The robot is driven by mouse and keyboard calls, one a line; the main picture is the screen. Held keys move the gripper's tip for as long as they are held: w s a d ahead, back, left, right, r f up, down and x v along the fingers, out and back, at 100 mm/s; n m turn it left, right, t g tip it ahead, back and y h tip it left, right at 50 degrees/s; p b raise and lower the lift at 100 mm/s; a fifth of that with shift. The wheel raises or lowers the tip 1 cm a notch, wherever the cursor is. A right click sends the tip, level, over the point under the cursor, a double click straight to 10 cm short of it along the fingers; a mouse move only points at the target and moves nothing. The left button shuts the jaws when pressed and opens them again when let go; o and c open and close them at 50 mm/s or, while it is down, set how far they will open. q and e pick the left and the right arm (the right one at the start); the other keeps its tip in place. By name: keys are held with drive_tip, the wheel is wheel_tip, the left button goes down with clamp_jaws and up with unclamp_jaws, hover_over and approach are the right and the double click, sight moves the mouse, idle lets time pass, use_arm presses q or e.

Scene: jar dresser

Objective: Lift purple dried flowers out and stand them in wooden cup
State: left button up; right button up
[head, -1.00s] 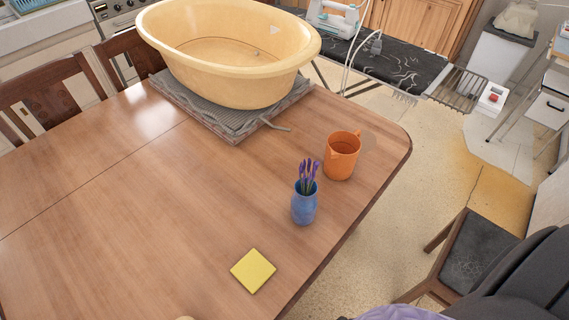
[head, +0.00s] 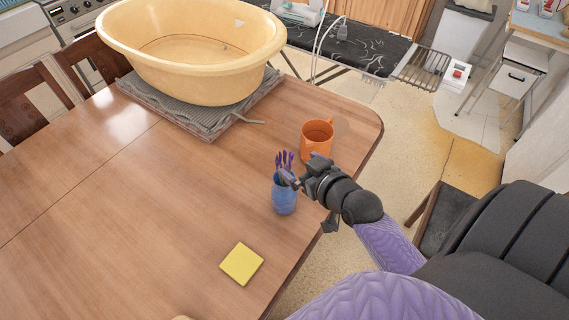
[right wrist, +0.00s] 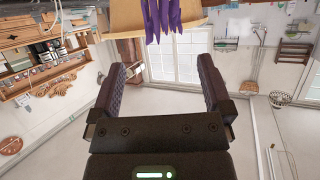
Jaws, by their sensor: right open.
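The purple dried flowers (head: 285,160) stand upright in a blue vase (head: 285,196) near the table's right edge. In the right wrist view the purple stems (right wrist: 165,18) hang into the top middle, beyond the fingertips. My right gripper (head: 296,178) is open, close beside the flowers just above the vase's rim, on its right. In the right wrist view its two fingers (right wrist: 162,72) are apart with nothing between them. An orange cup (head: 317,142) with a handle stands behind the vase; it is the only cup in view. My left gripper is not in view.
A yellow square pad (head: 242,264) lies in front of the vase. A large cream tub (head: 190,70) sits on a grey ridged mat (head: 215,128) at the back of the table. The left and middle of the wooden table (head: 130,220) are clear.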

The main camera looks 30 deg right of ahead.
sight(280, 153)
drive_tip(key=x, duration=0.2)
drive_tip(key=b+x, duration=0.1)
drive_tip(key=x, duration=0.2)
drive_tip(key=b+x, duration=0.1)
drive_tip(key=x, duration=0.2)
drive_tip(key=shift+a, duration=0.25)
drive_tip(key=shift+w+f, duration=0.15)
drive_tip(key=shift+w, duration=0.1)
drive_tip(key=c, duration=0.7)
clamp_jaws()
